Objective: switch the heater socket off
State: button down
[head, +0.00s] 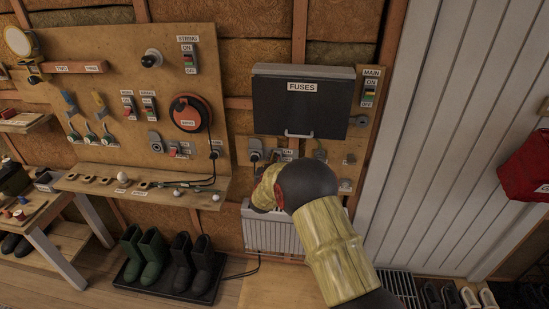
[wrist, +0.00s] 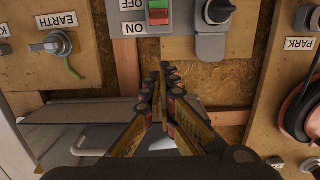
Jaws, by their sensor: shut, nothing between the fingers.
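The heater socket's switch (wrist: 158,14) is a grey box with a red and green rocker at the top of the wrist view, where its OFF and ON labels appear upside down. I cannot tell which way the rocker is set. Beside it is a grey socket with a dark round plug or knob (wrist: 217,12); in the head view the socket (head: 255,149) sits under the fuse box. My gripper (wrist: 166,72) is shut and empty, its fingertips apart from the switch in the picture, on its ON side. In the head view my arm hides the fingertips and most of the switch.
The black fuse box (head: 302,106) with a metal handle hangs just above the switch. A white heater (head: 270,232) stands below. The main switch (head: 368,93) is to the right, and the tool board with an orange reel (head: 189,113) is to the left.

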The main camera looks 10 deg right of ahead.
jog(key=b+x, duration=0.1)
jog(key=x, duration=0.8)
jog(key=shift+w+d+f, duration=0.1)
jog(key=shift+w+f, duration=0.05)
jog(key=shift+s+f+b, duration=0.25)
jog(key=shift+f, duration=0.3)
jog(key=shift+s+f+b, duration=0.2)
jog(key=shift+f, duration=0.3)
jog(key=shift+s+a+f, duration=0.25)
jog(key=shift+s+f, duration=0.1)
jog(key=shift+f, duration=0.3)
jog(key=shift+f+b, duration=0.1)
jog(key=shift+b, duration=0.25)
